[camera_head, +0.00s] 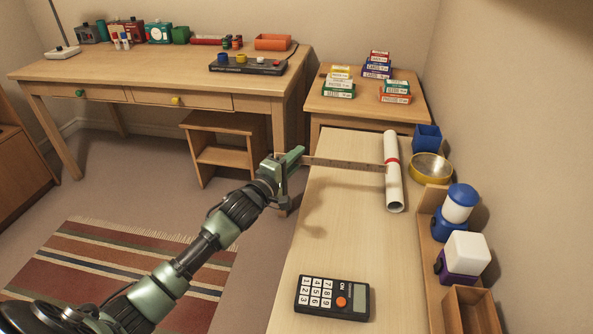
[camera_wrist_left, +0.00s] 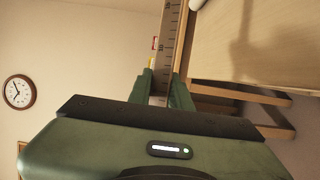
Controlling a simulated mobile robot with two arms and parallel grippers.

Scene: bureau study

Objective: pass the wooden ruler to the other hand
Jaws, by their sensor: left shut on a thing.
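The wooden ruler (camera_head: 345,163) is a long thin brown strip with dark marks. My left gripper (camera_head: 296,158) is shut on its left end and holds it out to the right, over the light wooden desk. In the head view its far end meets the white paper roll in the picture; I cannot tell whether they touch. In the left wrist view the ruler (camera_wrist_left: 168,45) runs up and away from between the green fingers (camera_wrist_left: 162,88). My right gripper is in neither view.
The paper roll (camera_head: 393,180) with a red band lies on the desk (camera_head: 335,225). A calculator (camera_head: 332,297) lies at the near edge. A brass bowl (camera_head: 430,167), a blue cup (camera_head: 427,138) and a shelf (camera_head: 433,215) with jars line the right side. The desk's middle is clear.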

